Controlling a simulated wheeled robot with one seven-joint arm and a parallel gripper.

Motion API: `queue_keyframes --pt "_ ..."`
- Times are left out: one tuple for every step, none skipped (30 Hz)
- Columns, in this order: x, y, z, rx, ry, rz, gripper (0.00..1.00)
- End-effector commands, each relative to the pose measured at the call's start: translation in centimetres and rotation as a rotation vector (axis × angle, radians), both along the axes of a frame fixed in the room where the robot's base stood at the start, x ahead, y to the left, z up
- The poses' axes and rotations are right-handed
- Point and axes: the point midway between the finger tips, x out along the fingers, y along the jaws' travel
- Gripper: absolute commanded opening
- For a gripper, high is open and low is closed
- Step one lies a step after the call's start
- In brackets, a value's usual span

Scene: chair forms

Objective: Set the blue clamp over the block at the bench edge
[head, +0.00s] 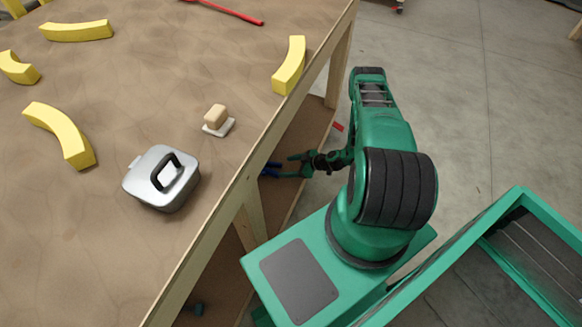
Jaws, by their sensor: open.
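A blue object (270,170), likely the clamp, shows in the head view just beyond the bench edge, below the level of the top. The bench edge partly hides it and its shape is hard to make out. My gripper (286,167) is open beside the bench, with its fingers pointing left at the blue object. I cannot tell whether they touch it. A small tan block (216,114) rests on a white base (219,128) on the bench top, a little in from the edge. A yellow curved piece (290,66) lies right along the bench edge.
The bench top (185,75) also holds a grey case (162,188) with a black handle, several other yellow curved pieces (60,134) and a red bar (228,12). A lower shelf (306,137) lies under the bench. Open floor (480,110) is at right.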

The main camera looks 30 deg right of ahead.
Motion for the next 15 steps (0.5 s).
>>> queue_keyframes --pt "0.6 0.4 -0.5 0.0 -0.001 0.002 0.69" --pt "0.9 0.6 -0.8 0.0 -0.001 0.001 0.69" --pt "1.3 1.0 -1.2 0.002 -0.001 0.001 0.69" --pt "1.7 1.2 -1.5 0.0 -0.001 0.001 0.69" --pt "2.0 1.4 -1.8 0.0 0.0 -0.001 0.69" --pt "2.4 1.6 -2.2 0.0 -0.002 -0.002 0.69" --pt "2.8 1.9 -2.5 0.0 -0.001 -0.001 0.69" --pt "3.1 2.2 -2.8 0.0 -0.001 -0.001 0.69" --pt "3.5 2.4 -3.2 -0.001 -0.001 -0.002 0.69" --pt "3.7 2.6 -3.4 -0.001 -0.001 -0.002 0.69" --pt "4.0 2.7 -3.6 0.0 -0.002 -0.002 0.69" --pt "4.3 3.0 -3.9 0.0 0.0 -0.002 0.69" --pt "4.5 3.1 -4.1 0.0 0.0 -0.003 0.69" --pt "4.7 3.3 -4.3 0.0 0.0 -0.002 0.69" --pt "5.0 3.4 -4.5 0.0 0.0 -0.002 0.69"
